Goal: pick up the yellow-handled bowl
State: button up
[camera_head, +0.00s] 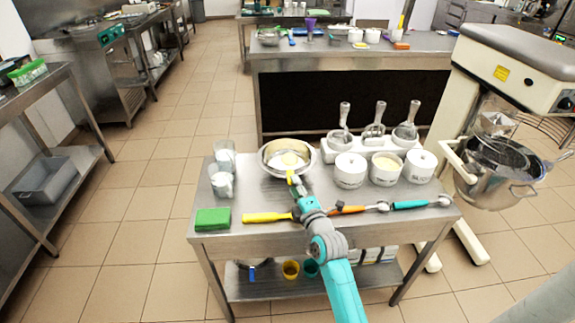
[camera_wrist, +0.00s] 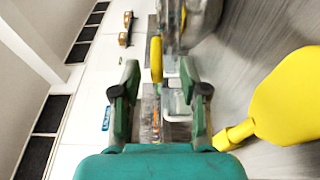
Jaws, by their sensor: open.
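A shiny metal bowl (camera_head: 270,169) stands on the steel table in the head view. A yellow flat piece (camera_head: 290,160) shows over it, with a narrow yellow part towards my gripper. A yellow handle (camera_head: 266,217) lies along the table's front edge; its right end is hidden behind my arm. My gripper (camera_head: 297,187) is above the table, just in front of the metal bowl. In the wrist view its two fingers (camera_wrist: 157,88) are apart. A slim yellow handle (camera_wrist: 156,60) appears beyond the gap, and a large yellow paddle shape (camera_wrist: 290,95) is close on the right.
Orange (camera_head: 348,210) and teal (camera_head: 410,204) handles with metal ends lie to the right of my arm. White tubs (camera_head: 350,171) stand behind them. Clear cups (camera_head: 222,182) and a green block (camera_head: 212,219) are at the left. A mixer (camera_head: 510,75) stands at the right.

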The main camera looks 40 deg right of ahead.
jog(key=x, duration=0.5)
jog(key=shift+r, duration=0.2)
grip_shut()
jog(key=shift+r, duration=0.1)
